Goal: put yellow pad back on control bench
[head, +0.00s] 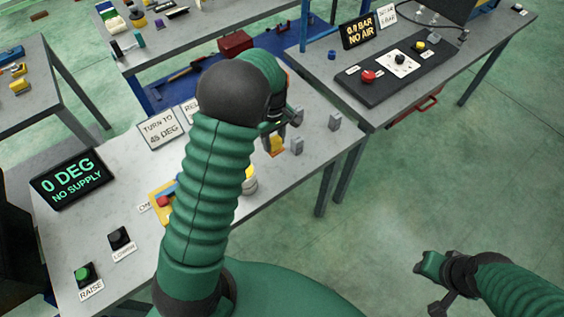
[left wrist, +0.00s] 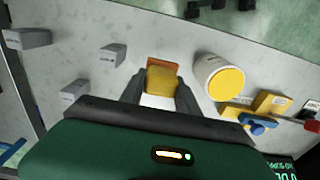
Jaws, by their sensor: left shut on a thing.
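The yellow pad (left wrist: 160,80), with an orange edge, sits between the fingers of my left gripper (left wrist: 158,98) in the left wrist view. In the head view part of the yellow pad (head: 277,145) shows below my left gripper (head: 272,130), which my own arm partly covers. The gripper is shut on the pad, over the right part of the grey control bench (head: 110,203). I cannot tell whether the pad touches the bench top. My right gripper (head: 437,285) is at the lower right over the floor, away from the bench; its finger opening is unclear.
Several grey blocks (head: 335,121) stand right of the pad. A white cylinder with a yellow top (left wrist: 220,78) stands close beside it. A display (head: 72,180), raise button (head: 85,275) and lower button (head: 120,238) are at the left. Another bench (head: 470,65) stands behind right.

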